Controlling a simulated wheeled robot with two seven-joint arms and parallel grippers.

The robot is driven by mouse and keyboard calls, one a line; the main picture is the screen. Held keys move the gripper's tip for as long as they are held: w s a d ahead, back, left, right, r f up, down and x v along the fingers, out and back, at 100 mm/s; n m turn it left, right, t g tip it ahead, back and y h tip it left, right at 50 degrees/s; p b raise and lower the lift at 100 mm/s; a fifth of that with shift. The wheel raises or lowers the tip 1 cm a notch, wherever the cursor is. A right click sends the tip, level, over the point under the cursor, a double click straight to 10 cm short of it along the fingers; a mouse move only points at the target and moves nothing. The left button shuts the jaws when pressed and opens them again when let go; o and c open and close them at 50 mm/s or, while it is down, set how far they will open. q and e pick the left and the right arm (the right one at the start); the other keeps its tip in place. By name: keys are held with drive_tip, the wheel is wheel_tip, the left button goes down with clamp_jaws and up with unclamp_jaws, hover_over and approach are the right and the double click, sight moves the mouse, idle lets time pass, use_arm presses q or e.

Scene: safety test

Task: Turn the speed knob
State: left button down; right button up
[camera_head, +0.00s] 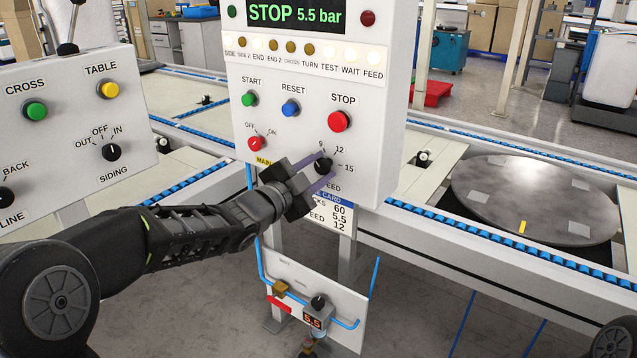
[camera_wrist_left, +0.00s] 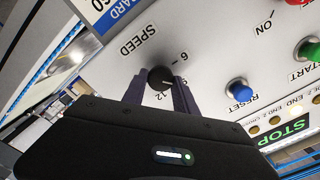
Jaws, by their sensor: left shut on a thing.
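The speed knob (camera_head: 323,164) is a small black dial low on the right of the white control panel (camera_head: 300,75). Its scale shows 9, 12 and 15 in the head view. My left gripper (camera_head: 322,166) reaches it from the lower left, shut on the knob. In the left wrist view the knob (camera_wrist_left: 160,77) sits between the two dark fingertips (camera_wrist_left: 161,80), one on each side. A pale pointer mark shows on it, but its exact setting is hard to read. The fingers hide part of the scale. My right gripper is not in view.
The red STOP button (camera_head: 339,121) is above the knob. The blue RESET button (camera_head: 290,108), green START button (camera_head: 249,99) and red OFF/ON switch (camera_head: 257,143) are nearby. A second panel (camera_head: 70,130) stands left. A round metal turntable (camera_head: 535,195) lies right. The display reads STOP 5.5 bar.

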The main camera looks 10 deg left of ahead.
use_arm(q)
drive_tip(key=shift+f+m+b, duration=0.2)
drive_tip(key=shift+m+b, duration=0.35)
drive_tip(key=shift+m, duration=0.05)
drive_tip(key=shift+r+m+b, duration=0.1)
drive_tip(key=shift+m+b, duration=0.3)
drive_tip(key=c, duration=1)
unclamp_jaws()
drive_tip(key=p+v, duration=0.1)
drive_tip(key=v, duration=0.6)
drive_tip(key=shift+s+a, duration=0.1)
drive_tip(key=shift+s, duration=0.25)
